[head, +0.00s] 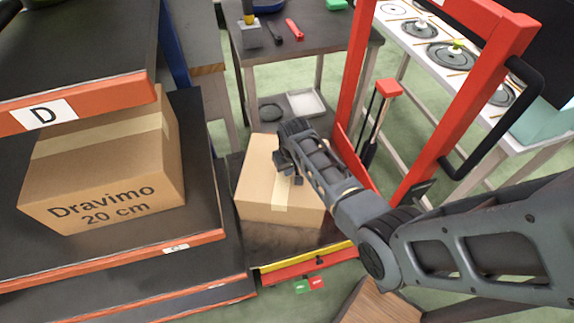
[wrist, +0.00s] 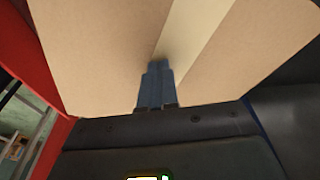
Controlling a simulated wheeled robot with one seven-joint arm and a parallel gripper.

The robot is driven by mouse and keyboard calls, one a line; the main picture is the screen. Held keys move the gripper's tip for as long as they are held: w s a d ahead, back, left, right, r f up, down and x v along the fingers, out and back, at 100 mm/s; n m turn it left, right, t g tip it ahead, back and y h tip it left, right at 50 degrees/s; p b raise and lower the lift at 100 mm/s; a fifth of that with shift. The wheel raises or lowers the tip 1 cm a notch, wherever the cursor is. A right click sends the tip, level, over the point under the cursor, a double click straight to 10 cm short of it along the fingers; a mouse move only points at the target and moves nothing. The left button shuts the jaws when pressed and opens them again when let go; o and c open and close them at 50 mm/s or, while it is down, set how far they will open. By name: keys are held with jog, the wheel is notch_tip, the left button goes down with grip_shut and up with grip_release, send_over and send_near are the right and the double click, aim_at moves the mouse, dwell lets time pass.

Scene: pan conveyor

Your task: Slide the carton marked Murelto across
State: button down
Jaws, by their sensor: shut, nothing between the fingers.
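A brown carton (head: 258,185) with a pale tape strip rests on the dark platform (head: 290,240) of a red-framed lifter. No name shows on its visible faces. The name Murelto is not readable anywhere. My gripper (head: 285,160) is at this carton, in front of its upper part in the head view. In the wrist view the shut, empty fingers (wrist: 157,72) point at a carton face (wrist: 100,50), close to the tape strip. Their tips look to be at or very near the face; I cannot tell whether they touch.
Another carton (head: 105,165), marked Dravimo 20 cm, sits on the shelf rack left, below label D (head: 43,114). The red lifter frame (head: 440,100) stands right of the platform. A table with tools (head: 300,45) is behind; a white bench with pans (head: 440,55) is back right.

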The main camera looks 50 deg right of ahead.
jog(key=shift+s+a+f, duration=0.2)
jog(key=shift+s+f, duration=0.25)
jog(key=shift+s, duration=0.05)
jog(key=shift+w+r+p, duration=0.1)
jog(key=shift+r+p, duration=0.6)
jog(key=shift+p, duration=0.15)
jog(key=s+a, duration=0.1)
jog(key=s, duration=0.2)
jog(key=s+a, duration=0.2)
jog(key=s, duration=0.2)
jog(key=s+a, duration=0.2)
jog(key=s, duration=0.1)
jog(key=shift+s+a+r, duration=0.15)
jog(key=shift+a, duration=0.05)
